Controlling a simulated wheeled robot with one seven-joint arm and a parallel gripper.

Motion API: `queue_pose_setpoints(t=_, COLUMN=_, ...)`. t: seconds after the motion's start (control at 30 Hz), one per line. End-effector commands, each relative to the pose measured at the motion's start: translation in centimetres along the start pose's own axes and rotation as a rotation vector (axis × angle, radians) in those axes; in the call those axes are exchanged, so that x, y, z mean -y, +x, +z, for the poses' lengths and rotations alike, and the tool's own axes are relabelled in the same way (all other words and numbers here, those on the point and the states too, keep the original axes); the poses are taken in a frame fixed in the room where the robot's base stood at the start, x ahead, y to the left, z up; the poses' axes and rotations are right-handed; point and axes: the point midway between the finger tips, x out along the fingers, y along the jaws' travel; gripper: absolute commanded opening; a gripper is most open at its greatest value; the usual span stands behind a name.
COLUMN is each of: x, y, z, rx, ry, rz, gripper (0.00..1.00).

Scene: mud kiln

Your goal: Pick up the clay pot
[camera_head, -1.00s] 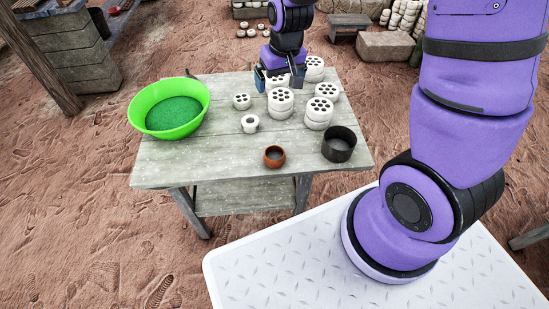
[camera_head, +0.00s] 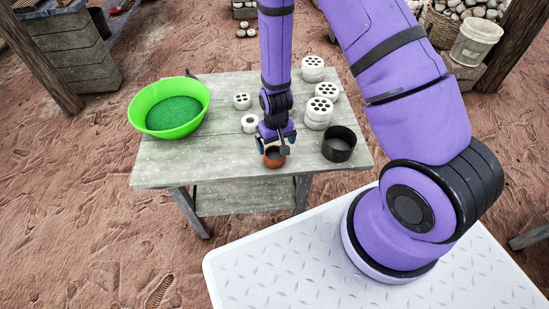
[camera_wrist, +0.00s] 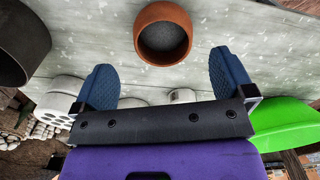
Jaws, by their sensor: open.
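The clay pot (camera_head: 275,160) is a small round orange-brown pot standing upright near the front edge of the table. My gripper (camera_head: 277,146) is over it in the head view and hides part of its rim. In the wrist view the pot (camera_wrist: 163,34) shows its open mouth and grey inside, beyond and between the two blue fingertips of my gripper (camera_wrist: 165,85). The fingers are wide apart with nothing between them, and I see no contact with the pot.
The grey wooden table (camera_head: 225,172) also holds a green bowl (camera_head: 143,117) at left, a dark round pan (camera_head: 339,145) just right of the pot, and white perforated discs (camera_head: 318,112) behind. A small white ring (camera_head: 249,123) is close to my gripper. The front left tabletop is clear.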

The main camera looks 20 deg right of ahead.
Motion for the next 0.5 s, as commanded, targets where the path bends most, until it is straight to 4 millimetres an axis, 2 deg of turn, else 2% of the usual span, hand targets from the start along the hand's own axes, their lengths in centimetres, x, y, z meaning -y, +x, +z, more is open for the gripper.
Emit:
queue_pose_setpoints(t=0.1, x=0.0, y=1.5, z=-0.1, rx=0.001, ry=0.000, rz=0.000, gripper=1.00)
queue_pose_setpoints(t=0.37, x=0.1, y=2.8, z=-0.1, rx=-0.001, ry=-0.001, rz=-0.001, gripper=1.00)
queue_pose_setpoints(t=0.5, x=0.2, y=4.2, z=-0.2, rx=0.001, ry=-0.001, rz=-0.001, gripper=1.00)
